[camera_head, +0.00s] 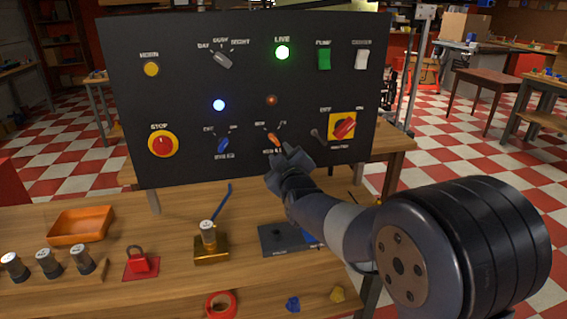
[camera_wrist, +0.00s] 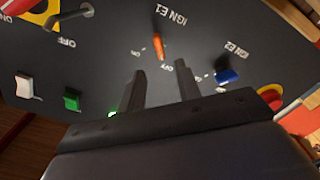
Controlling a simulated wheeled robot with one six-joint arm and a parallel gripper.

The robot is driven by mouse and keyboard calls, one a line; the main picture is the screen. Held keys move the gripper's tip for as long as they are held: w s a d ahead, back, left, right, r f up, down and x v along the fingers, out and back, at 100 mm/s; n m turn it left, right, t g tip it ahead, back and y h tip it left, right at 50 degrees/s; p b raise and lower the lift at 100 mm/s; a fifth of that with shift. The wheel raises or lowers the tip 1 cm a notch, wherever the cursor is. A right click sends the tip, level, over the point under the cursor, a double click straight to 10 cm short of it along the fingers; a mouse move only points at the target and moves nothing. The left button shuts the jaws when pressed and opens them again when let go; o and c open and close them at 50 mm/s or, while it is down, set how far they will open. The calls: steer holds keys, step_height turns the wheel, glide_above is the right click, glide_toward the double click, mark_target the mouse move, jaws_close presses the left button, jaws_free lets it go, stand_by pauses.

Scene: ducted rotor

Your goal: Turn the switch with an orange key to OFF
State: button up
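The switch with an orange key (camera_head: 274,140) is on the black upright panel (camera_head: 185,85), low and right of the panel's middle. In the wrist view the orange key (camera_wrist: 158,46) sits beside the label IGN E1, roughly upright in the picture and slightly tilted; its small position marks are too blurred to tell which one it points at. My gripper (camera_head: 284,153) is just below and right of the key in the head view. In the wrist view my gripper (camera_wrist: 160,78) has its two fingers spread apart with nothing between them. The key lies beyond the fingertips, not visibly touched.
A blue key (camera_head: 223,145) is left of the orange one. A red knob on a yellow plate (camera_head: 334,136) is to the right, and a red STOP button (camera_head: 163,144) is far left. The wooden bench (camera_head: 180,276) below holds an orange tray (camera_head: 82,223), a padlock and other parts.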

mark_target(274, 141)
steer(key=shift+v, duration=1.35)
steer(key=p+x, duration=0.1)
steer(key=x, duration=1)
steer(key=shift+s, duration=0.1)
steer(key=shift+s, duration=0.1)
